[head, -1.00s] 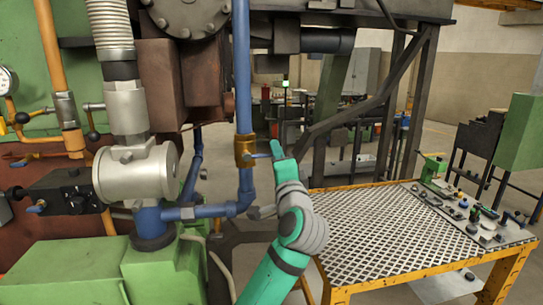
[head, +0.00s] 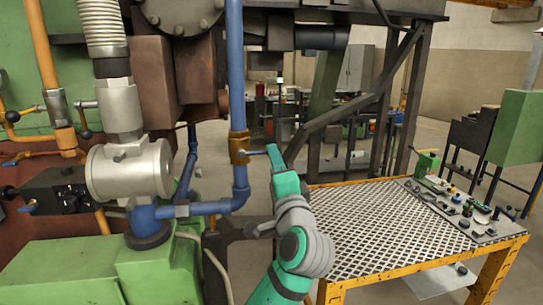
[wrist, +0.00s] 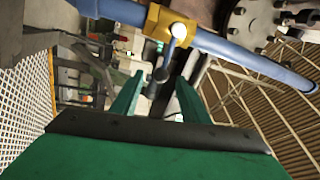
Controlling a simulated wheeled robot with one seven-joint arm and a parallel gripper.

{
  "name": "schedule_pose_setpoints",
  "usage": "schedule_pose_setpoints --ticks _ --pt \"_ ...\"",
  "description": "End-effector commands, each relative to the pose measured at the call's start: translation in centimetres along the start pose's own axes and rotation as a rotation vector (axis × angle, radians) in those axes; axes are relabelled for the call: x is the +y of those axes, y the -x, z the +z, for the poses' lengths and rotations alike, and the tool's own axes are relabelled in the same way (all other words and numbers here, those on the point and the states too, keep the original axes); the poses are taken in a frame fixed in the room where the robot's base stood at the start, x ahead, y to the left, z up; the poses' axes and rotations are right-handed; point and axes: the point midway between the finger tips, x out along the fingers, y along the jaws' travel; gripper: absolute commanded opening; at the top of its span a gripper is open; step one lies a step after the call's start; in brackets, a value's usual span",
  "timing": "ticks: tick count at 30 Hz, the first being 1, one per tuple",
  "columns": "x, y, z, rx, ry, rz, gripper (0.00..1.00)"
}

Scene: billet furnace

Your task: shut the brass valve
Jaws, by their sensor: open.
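The brass valve (head: 239,149) sits on a vertical blue pipe in the head view. Its thin lever (head: 257,153) sticks out sideways to the right, across the pipe. My gripper (head: 269,150) is just right of the valve, at the lever's outer end. In the wrist view the brass body (wrist: 155,22) is at the top, and the lever (wrist: 170,52) reaches from it toward me. Its rounded end appears between the two green fingers of my open gripper (wrist: 160,80). I see gaps on both sides of the lever; contact cannot be told.
The blue pipe (head: 236,75) bends left below the valve to a silver cylinder (head: 130,171). A yellow-edged table (head: 385,275) with a meshed top stands close on the right, with small parts on its far side. Dark frame legs stand behind my gripper.

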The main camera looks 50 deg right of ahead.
Motion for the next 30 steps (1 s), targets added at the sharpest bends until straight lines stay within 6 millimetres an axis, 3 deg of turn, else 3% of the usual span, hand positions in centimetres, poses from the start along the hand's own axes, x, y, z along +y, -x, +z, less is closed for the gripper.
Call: schedule_pose_setpoints --ticks 6,12,30 --pt "0.0 3.7 0.0 0.0 0.001 0.0 0.41" --pt "0.0 5.3 0.0 0.0 0.001 0.0 0.41" --pt "0.0 5.5 0.0 0.0 0.0 0.0 0.41"
